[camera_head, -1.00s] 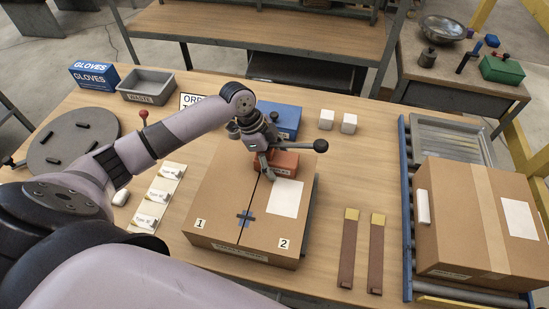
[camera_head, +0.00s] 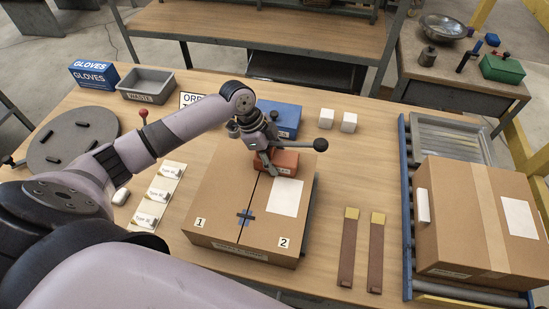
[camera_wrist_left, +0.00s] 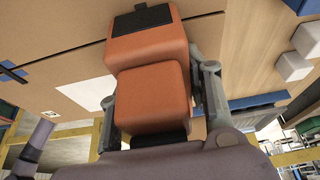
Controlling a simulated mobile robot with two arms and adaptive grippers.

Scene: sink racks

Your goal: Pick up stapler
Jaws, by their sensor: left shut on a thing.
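The orange stapler (camera_head: 287,161) is on or just over the far part of the closed cardboard box (camera_head: 212,203) in the head view. My left gripper (camera_head: 268,164) reaches down at its left side. In the left wrist view the stapler (camera_wrist_left: 148,48) fills the middle, an orange body with a black piece at its far end. The grey fingers of my left gripper (camera_wrist_left: 162,105) lie along both its sides, shut on it. I cannot tell whether the stapler is clear of the box. My right gripper is not in view.
A blue box (camera_head: 284,118) stands just behind the stapler. Two white cubes (camera_head: 337,120) are at the back. A larger carton (camera_head: 455,220) sits on the roller conveyor at right. A grey bin (camera_head: 147,85) and a round plate (camera_head: 72,140) are at left. Two brown strips (camera_head: 362,250) lie in front.

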